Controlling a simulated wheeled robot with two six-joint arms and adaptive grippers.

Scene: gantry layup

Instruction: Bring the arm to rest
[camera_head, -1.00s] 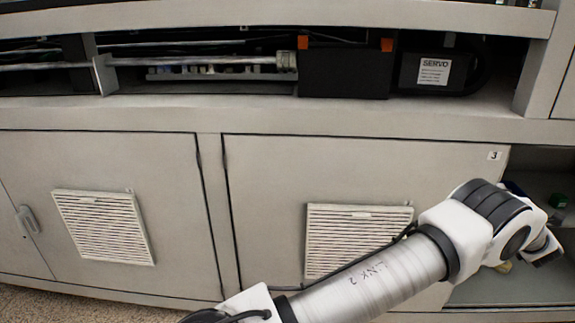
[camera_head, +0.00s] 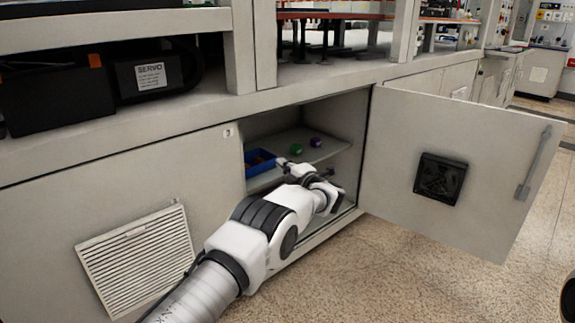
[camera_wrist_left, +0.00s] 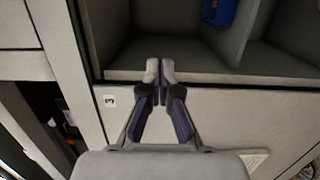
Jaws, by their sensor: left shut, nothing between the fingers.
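My left arm reaches from the bottom left of the head view to the open cabinet (camera_head: 257,135). My left gripper (camera_head: 283,162) is small there, at the cabinet opening near the blue bin, and partly hard to make out. In the left wrist view the left gripper (camera_wrist_left: 160,70) is shut, its fingertips together with nothing between them. They appear in front of the cabinet's front edge; whether they touch it I cannot tell. My right gripper is not in view.
The cabinet door (camera_head: 400,135) stands open to the right. Floor (camera_head: 400,270) is clear at lower right.

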